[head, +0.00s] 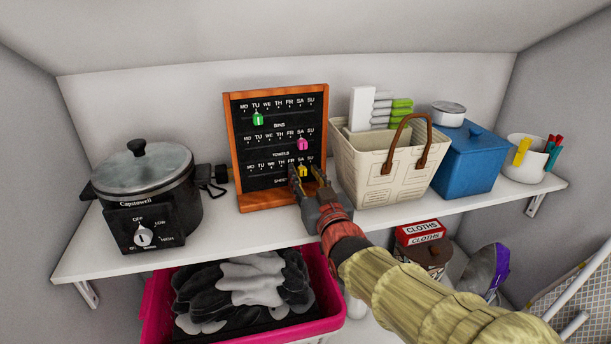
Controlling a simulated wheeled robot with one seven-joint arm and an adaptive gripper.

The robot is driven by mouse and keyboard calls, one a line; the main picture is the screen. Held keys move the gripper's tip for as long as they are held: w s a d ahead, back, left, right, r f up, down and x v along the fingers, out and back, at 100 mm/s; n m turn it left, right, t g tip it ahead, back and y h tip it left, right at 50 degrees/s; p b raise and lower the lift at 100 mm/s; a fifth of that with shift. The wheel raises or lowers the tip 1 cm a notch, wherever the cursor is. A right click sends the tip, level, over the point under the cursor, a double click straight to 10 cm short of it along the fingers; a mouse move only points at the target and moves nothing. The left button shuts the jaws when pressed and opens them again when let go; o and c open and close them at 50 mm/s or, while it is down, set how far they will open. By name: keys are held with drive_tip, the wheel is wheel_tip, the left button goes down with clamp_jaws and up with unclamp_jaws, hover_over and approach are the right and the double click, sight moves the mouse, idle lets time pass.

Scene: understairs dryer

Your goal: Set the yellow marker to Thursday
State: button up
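The yellow marker (303,171) hangs on the bottom row of the black, wood-framed day board (233,150), under SA. That row's TH label is to its left, past FR. A green marker (258,119) is on the top row under TU, and a pink marker (303,144) is on the middle row under SA. My gripper (306,174) is in front of the bottom row, its fingers spread to either side of the yellow marker. I see gaps between the fingers and the marker. The gripper hides part of the lower right of the board.
A cream basket (372,165) with a brown handle stands close on the right of the board. A slow cooker (148,190) stands on the left. A blue box (468,160) and a white pot (524,160) are farther right. A pink crate (157,308) sits below the shelf (225,228).

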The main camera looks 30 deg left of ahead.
drive_tip(key=shift+c, duration=1.2)
clamp_jaws()
